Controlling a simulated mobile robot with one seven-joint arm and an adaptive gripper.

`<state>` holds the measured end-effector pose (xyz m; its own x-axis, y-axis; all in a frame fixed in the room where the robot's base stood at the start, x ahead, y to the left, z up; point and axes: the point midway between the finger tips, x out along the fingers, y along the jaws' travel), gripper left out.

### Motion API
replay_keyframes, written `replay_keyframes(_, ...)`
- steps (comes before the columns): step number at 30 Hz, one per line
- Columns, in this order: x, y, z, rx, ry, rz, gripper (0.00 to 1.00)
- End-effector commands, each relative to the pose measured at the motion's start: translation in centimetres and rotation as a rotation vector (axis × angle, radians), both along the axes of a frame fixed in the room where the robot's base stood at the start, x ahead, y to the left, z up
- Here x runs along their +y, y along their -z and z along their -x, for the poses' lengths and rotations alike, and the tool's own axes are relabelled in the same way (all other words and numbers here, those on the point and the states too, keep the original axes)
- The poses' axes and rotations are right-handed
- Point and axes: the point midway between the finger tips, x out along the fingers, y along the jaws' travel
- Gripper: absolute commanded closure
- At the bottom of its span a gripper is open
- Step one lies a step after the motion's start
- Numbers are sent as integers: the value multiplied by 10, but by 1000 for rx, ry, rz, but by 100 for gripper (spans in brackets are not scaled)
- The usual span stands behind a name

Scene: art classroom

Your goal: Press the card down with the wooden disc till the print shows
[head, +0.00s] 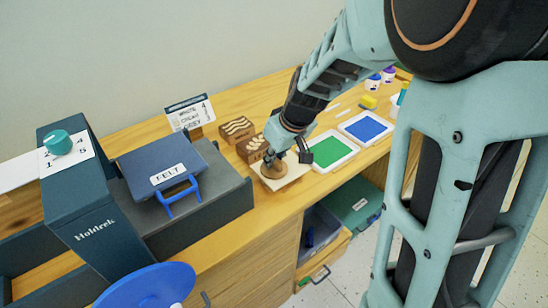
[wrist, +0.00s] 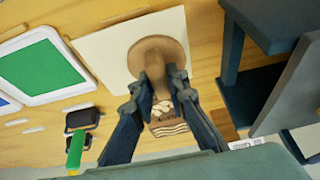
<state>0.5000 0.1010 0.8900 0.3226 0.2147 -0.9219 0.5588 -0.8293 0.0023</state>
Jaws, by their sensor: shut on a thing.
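The wooden disc (head: 273,171) is round and brown with a raised grip, and it also shows in the wrist view (wrist: 157,50). It sits over the pale card (head: 296,173) and appears to rest on it. The card lies on the wooden worktop, and its bare edges show around the disc in the wrist view (wrist: 105,55). My gripper (head: 270,157) is shut on the disc's grip from above, with both fingers on it in the wrist view (wrist: 160,77). The card's visible face is plain. What lies under the disc and card is hidden.
A green pad (head: 331,150) and a blue pad (head: 366,128) lie to the right. Two carved wooden blocks, one with wavy lines (head: 237,129), stand behind the disc. The dark Holdrek machine (head: 95,215) and FELT-labelled lid (head: 155,158) are left. A drawer (head: 322,262) is open below.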

Motion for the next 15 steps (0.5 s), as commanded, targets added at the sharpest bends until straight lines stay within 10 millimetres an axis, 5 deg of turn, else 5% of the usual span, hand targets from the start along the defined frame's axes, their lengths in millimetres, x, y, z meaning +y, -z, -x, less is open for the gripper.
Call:
replay_keyframes(7,0,1,3,10,-1,1,100)
replay_keyframes(15,0,-23,1,4,-2,1,100)
